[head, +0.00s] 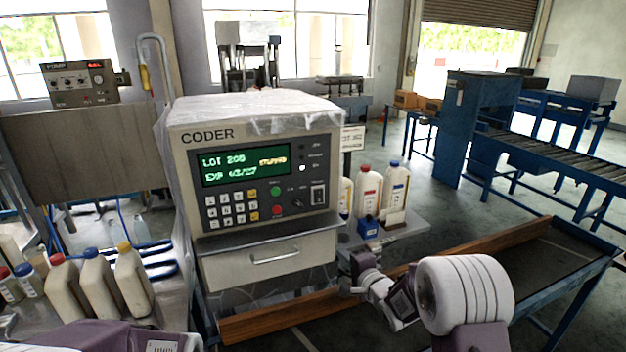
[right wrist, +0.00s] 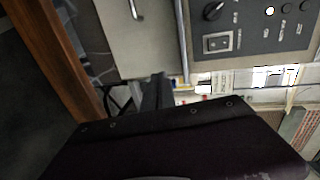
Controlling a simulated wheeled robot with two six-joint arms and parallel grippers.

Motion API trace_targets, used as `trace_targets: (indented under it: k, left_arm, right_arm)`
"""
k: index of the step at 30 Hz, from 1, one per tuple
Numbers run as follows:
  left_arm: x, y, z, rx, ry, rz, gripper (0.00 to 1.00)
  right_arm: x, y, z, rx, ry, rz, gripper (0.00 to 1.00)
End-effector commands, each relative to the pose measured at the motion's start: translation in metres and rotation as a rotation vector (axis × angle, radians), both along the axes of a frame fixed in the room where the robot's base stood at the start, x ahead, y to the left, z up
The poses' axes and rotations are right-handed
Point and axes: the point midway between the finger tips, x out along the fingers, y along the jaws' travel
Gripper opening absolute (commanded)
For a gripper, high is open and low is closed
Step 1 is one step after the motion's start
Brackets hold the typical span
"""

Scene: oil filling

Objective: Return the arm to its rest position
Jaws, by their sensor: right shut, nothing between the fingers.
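My right arm comes in from the lower right in the head view. My right gripper (head: 360,266) is shut and empty, low in front of the coder's right side and below the small shelf with bottles. In the right wrist view its dark fingers (right wrist: 158,92) are together, with nothing held. The coder (head: 265,165) is a grey box with a lit green display, keypad and buttons; its panel also shows in the right wrist view (right wrist: 250,28). A part of my left arm shows at the lower left edge, but its gripper is out of view.
White bottles with red and blue caps (head: 368,190) stand on a shelf (head: 405,228) right of the coder. Several capped bottles (head: 98,285) stand at the left. A wooden rail (head: 490,240) edges a blue-framed conveyor passing beneath my right arm. A pump unit (head: 82,83) is at the upper left.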

Motion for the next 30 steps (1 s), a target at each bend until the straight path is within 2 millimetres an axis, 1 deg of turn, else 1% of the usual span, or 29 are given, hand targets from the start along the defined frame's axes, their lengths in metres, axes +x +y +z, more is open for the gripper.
trace_targets:
  k: [1,2,3,4,5,6,8,9,11,12,14,15,16,18,20,22,24,30]
  left_arm:
    - [0.000,0.000,0.000,0.000,0.000,0.000,0.00]
    - [0.000,0.000,0.000,0.000,0.000,0.000,0.00]
    - [0.000,0.000,0.000,0.000,0.000,0.000,0.00]
    - [0.000,0.000,0.000,0.000,0.000,0.000,0.00]
    - [0.000,0.000,0.000,0.000,0.000,0.000,0.00]
    - [0.000,0.000,0.000,0.000,0.000,0.000,0.00]
    - [0.000,0.000,0.000,0.000,0.000,0.000,0.00]
    - [0.000,0.000,0.000,0.000,0.000,0.000,0.00]
    - [0.000,0.000,0.000,0.000,0.000,0.000,0.00]
    - [0.000,0.000,0.000,0.000,0.000,0.000,0.00]
    - [0.000,0.000,0.000,0.000,0.000,0.000,0.00]
    - [0.000,0.000,0.000,0.000,0.000,0.000,0.00]
    - [0.000,0.000,0.000,0.000,0.000,0.000,0.00]
    - [0.000,0.000,0.000,0.000,0.000,0.000,0.00]
    - [0.000,0.000,0.000,0.000,0.000,0.000,0.00]
    - [0.000,0.000,0.000,0.000,0.000,0.000,0.00]
    - [0.000,0.000,0.000,0.000,0.000,0.000,0.00]
    - [0.000,0.000,0.000,0.000,0.000,0.000,0.00]
  right_arm:
    - [-0.006,0.001,0.031,0.004,-0.039,-0.007,0.00]
    - [-0.013,-0.002,0.042,-0.003,-0.037,-0.023,0.00]
    - [-0.024,-0.008,0.048,-0.047,-0.011,-0.048,0.00]
    - [-0.035,-0.014,0.047,-0.107,0.020,-0.063,0.00]
    - [-0.049,-0.021,0.042,-0.184,0.064,-0.073,0.00]
    - [-0.070,-0.031,0.031,-0.300,0.133,-0.072,0.00]
    - [-0.105,-0.043,0.008,-0.473,0.252,-0.037,0.00]
    - [-0.130,-0.050,-0.008,-0.579,0.333,0.009,0.00]
    - [-0.171,-0.057,-0.034,-0.726,0.457,0.112,0.00]
    - [-0.199,-0.060,-0.050,-0.812,0.538,0.202,0.00]
    - [-0.241,-0.063,-0.071,-0.917,0.646,0.356,0.00]
    - [-0.267,-0.063,-0.084,-0.971,0.708,0.469,0.00]
    - [-0.285,-0.062,-0.092,-1.004,0.746,0.556,0.00]
    - [-0.317,-0.061,-0.101,-1.064,0.795,0.743,0.00]
    - [-0.330,-0.060,-0.103,-1.103,0.799,0.853,0.00]
    - [-0.336,-0.060,-0.104,-1.136,0.786,0.925,0.00]
    - [-0.336,-0.060,-0.104,-1.154,0.772,0.948,0.00]
    - [-0.335,-0.060,-0.104,-1.156,0.769,0.948,0.00]
